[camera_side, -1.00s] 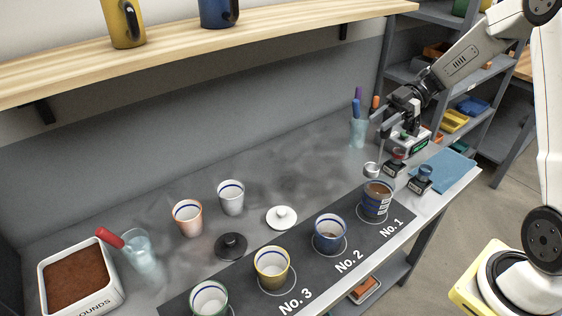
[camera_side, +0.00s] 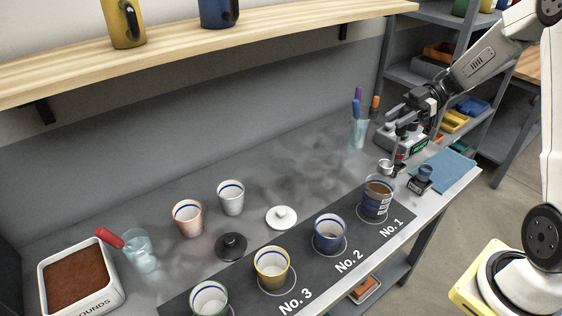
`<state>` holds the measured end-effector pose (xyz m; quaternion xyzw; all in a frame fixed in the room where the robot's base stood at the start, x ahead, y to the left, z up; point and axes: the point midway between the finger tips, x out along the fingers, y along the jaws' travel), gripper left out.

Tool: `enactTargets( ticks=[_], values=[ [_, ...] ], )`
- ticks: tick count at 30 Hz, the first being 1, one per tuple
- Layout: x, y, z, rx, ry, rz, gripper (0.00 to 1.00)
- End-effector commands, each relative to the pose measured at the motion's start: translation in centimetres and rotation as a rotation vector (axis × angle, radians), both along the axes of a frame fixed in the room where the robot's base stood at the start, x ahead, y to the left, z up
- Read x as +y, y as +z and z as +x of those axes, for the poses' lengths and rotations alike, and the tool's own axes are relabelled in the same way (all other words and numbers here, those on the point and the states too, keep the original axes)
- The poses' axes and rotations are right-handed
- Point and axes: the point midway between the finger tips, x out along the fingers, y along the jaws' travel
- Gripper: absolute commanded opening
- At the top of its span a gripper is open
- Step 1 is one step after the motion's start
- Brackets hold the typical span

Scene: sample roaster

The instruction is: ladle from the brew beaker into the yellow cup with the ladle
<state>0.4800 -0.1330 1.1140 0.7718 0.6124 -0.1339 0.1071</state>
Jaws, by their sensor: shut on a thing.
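My gripper (camera_side: 408,118) is shut on the ladle and holds it upright over the right end of the bench. The ladle's small metal bowl (camera_side: 385,166) hangs behind and slightly right of the brew beaker, apart from it. I cannot tell what is in the bowl. The brew beaker (camera_side: 377,203), with brown liquid and a printed side, stands at the No. 1 spot of the dark mat. The yellow cup (camera_side: 272,268) stands upright near No. 3, with a pale inside and a blue band.
A blue cup (camera_side: 330,233) stands at No. 2, a green-rimmed cup (camera_side: 209,298) at front left.

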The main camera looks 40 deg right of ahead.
Motion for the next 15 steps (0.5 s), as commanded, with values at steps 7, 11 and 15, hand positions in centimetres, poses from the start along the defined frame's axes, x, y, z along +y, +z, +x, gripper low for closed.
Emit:
enactTargets(
  ticks=[7,11,15],
  values=[
    [0.0,-1.2,0.0,0.002,0.000,0.001,0.00],
    [0.0,-2.0,0.0,0.001,0.000,0.000,0.00],
    [0.0,-2.9,0.0,0.002,0.000,0.001,0.00]
  ],
)
